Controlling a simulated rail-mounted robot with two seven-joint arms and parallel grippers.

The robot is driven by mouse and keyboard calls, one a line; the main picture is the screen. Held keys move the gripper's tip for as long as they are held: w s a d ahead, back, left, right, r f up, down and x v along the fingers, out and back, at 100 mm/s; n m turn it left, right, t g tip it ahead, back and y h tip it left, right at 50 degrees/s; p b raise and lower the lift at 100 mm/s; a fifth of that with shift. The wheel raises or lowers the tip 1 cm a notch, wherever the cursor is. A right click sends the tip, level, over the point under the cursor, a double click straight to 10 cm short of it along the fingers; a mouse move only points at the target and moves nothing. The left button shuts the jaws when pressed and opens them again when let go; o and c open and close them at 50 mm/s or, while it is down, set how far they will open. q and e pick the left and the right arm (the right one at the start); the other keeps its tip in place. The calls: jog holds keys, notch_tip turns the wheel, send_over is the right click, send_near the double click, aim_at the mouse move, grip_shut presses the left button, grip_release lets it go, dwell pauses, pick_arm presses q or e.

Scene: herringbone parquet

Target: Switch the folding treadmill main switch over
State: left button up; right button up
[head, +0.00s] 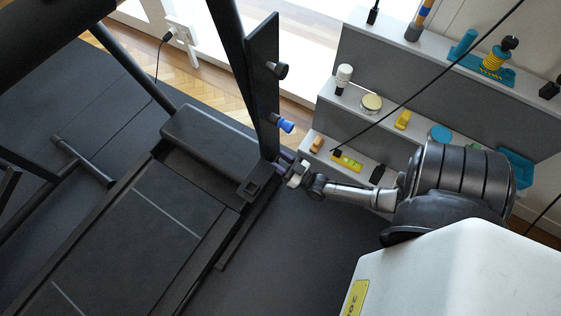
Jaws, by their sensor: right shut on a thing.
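The folding treadmill (150,235) fills the left side of the head view, with its dark belt, motor hood and a tall black upright. My right gripper (290,170) is at the foot of that upright, on the side facing the shelves. It is shut on a small part there, apparently the main switch, which the fingers hide. The switch's position cannot be told. A black block with a square recess (254,187) sits just left of the gripper. My left gripper is not in view.
A blue knob (283,123) and a black knob (277,70) stick out from the upright above the gripper. Grey stepped shelves (385,125) with small items stand to the right.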

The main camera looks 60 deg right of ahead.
jog(key=o, duration=0.9)
jog(key=shift+p+v, duration=1.5)
jog(key=shift+v, duration=5.45)
